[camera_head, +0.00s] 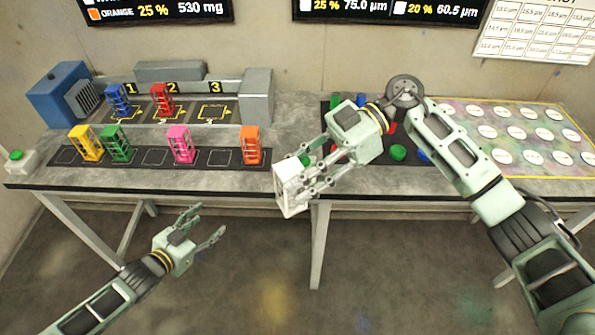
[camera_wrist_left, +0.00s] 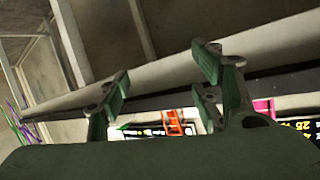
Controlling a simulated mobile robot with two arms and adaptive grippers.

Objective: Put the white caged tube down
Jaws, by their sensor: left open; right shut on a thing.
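The white caged tube (camera_head: 290,191) is held in my right gripper (camera_head: 302,180), in front of the table's front edge and a little right of the orange caged tube. A bit of green shows at its top, between the fingers. The fingers hide part of its right side. My left gripper (camera_head: 206,226) is open and empty, low in front of the table at the left. Its open fingers (camera_wrist_left: 160,85) also show in the left wrist view, with nothing between them.
A black strip (camera_head: 213,160) holds yellow (camera_head: 86,144), green (camera_head: 117,144), pink (camera_head: 181,144) and orange (camera_head: 250,145) caged tubes, with empty squares between. Blue (camera_head: 118,101) and red (camera_head: 161,100) ones stand in the numbered booth behind. A disc-covered panel (camera_head: 500,110) lies at the right.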

